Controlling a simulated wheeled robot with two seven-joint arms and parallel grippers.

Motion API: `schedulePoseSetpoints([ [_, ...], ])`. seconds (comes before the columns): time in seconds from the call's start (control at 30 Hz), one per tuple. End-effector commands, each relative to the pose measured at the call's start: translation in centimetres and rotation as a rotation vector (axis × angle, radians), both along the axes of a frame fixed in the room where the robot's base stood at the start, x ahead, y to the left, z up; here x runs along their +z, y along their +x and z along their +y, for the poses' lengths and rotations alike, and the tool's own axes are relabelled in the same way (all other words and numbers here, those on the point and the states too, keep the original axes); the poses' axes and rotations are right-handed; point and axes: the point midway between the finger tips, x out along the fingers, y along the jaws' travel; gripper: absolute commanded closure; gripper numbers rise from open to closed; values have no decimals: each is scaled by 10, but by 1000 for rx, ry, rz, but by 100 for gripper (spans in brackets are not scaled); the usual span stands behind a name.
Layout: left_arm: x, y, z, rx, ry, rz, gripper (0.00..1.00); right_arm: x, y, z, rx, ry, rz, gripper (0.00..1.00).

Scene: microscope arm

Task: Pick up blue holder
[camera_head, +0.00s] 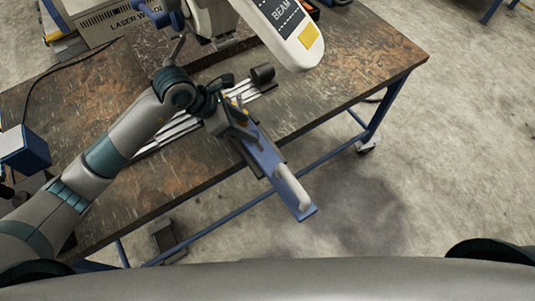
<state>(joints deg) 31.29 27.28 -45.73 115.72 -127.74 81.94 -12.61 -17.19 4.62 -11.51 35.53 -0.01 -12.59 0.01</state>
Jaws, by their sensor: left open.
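The blue holder (303,210) is a long flat blue bar with a pale rounded piece lying along its near part. It slants from the middle of the table toward the lower right, and its near end juts out past the table's front edge. My left gripper (243,128) is open over the far end of the bar, with its fingers pointing down and right. The gripper hides that end, and I cannot tell whether the fingers touch the bar. My right gripper is out of view.
The brown worktable (355,65) has several pale rails (172,128) lying behind my left arm. A white laser machine head (290,30) overhangs the table at the top. A blue box (25,150) is at the left edge. The right side of the tabletop is clear.

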Motion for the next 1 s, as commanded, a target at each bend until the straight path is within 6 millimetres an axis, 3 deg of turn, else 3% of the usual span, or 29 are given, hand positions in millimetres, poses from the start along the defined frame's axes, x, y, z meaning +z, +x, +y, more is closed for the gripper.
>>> schedulePoseSetpoints([
  [0.13,-11,-3,-10,0,-1,5,55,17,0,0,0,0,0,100],
  [0.4,-32,2,-21,0,-1,0,55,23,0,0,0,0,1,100],
  [0.87,-33,2,-21,-1,-1,-1,55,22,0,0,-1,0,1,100],
  [1.0,-33,2,-21,-1,-1,-1,89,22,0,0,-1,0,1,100],
])
